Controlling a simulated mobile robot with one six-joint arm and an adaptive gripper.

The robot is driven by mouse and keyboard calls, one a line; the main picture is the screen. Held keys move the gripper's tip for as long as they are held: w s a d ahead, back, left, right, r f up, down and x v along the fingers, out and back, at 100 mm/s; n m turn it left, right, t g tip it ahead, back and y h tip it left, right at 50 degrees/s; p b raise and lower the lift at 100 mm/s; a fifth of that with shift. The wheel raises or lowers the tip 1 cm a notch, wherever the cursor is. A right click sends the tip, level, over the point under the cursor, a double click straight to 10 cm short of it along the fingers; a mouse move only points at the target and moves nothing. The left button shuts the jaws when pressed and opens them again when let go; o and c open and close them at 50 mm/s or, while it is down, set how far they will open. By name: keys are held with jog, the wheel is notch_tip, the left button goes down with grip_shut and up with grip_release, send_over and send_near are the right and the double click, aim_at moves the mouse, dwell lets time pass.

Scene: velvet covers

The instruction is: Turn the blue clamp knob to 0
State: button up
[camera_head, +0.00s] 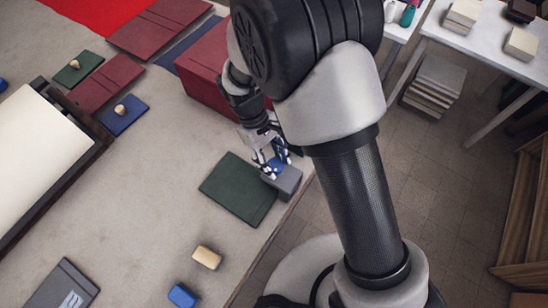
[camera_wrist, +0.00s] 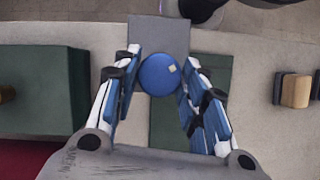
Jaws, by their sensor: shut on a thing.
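The blue clamp knob (camera_wrist: 158,75) is a round blue disc with a small pale mark near its right edge in the wrist view. It sits on a grey block (camera_wrist: 172,36), which also shows in the head view (camera_head: 288,184) at the table's edge. My gripper (camera_wrist: 159,80) is around the knob, one finger on each side, and shut on it. In the head view my gripper (camera_head: 274,164) reaches down onto the knob, which is partly hidden by the fingers. No number scale around the knob is readable.
A green cover (camera_head: 236,190) lies beside the grey block. A dark red box (camera_head: 205,80) stands close behind my gripper. A tan block (camera_head: 207,257) and a blue block (camera_head: 182,295) lie nearer the front. The table's right edge is close; bare table lies to the left.

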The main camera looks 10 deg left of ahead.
jog(key=shift+n, duration=0.6)
jog(key=shift+t, duration=0.3)
jog(key=o, duration=1)
jog(key=shift+o, duration=0.2)
jog(key=v, duration=1.2)
jog(key=shift+a, duration=0.15)
